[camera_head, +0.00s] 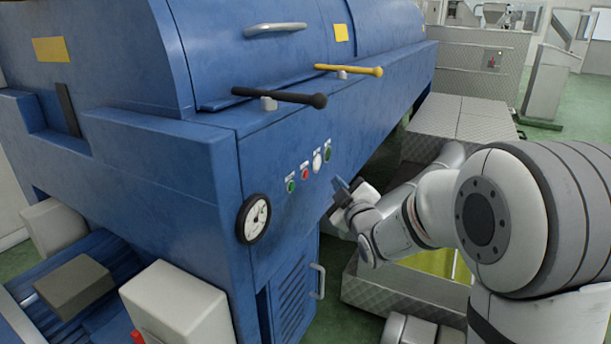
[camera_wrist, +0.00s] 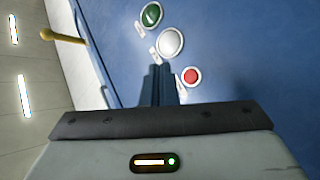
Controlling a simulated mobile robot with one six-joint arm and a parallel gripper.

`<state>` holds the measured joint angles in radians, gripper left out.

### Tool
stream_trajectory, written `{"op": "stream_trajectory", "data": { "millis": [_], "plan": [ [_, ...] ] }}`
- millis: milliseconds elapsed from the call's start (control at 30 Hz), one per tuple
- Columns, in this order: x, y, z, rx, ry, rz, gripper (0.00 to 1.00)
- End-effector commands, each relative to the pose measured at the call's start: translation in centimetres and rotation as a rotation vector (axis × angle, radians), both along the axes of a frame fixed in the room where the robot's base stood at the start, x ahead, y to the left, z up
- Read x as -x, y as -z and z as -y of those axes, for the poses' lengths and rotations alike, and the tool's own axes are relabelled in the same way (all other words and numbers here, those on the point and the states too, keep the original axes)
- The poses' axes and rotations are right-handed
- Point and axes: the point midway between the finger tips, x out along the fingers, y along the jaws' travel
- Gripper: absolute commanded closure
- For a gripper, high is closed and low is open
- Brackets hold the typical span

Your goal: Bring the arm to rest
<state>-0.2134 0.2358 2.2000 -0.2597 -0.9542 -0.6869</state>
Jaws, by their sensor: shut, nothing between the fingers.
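My gripper (camera_head: 341,190) is in front of the blue machine (camera_head: 225,140), close to its row of push buttons. In the wrist view my gripper (camera_wrist: 158,72) is shut and empty, with its fingertips pointing at the panel near a white button (camera_wrist: 170,43) and a red button (camera_wrist: 191,76). A green button (camera_wrist: 151,15) is at the top of that view. In the head view the white button (camera_head: 317,161) is just up and left of the fingers. I cannot tell whether the fingers touch the panel. My arm reaches in from the right.
A round gauge (camera_head: 254,218) is on the panel's left. A black lever (camera_head: 280,97) and a yellow lever (camera_head: 349,70) stick out above the buttons. A door handle (camera_head: 318,281) is below. A metal-sided trough (camera_head: 400,290) is under my arm. Green floor shows at the far right.

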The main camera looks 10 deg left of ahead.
Motion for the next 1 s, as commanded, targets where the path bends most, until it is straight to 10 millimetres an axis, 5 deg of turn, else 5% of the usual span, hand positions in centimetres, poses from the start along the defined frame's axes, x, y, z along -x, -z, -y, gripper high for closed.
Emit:
{"op": "stream_trajectory", "data": {
  "millis": [333, 567, 767, 1000],
  "plan": [
    [0.1, -0.5, 0.4, -0.002, 0.012, -0.025, 1.0],
    [2.7, -3.6, 5.2, -0.048, 0.149, -0.306, 1.0],
    [8.6, -5.3, 10.6, -0.146, 0.343, -0.657, 1.0],
    [19.2, -7.4, 15.1, -0.297, 0.597, -1.062, 1.0]
  ]
}}
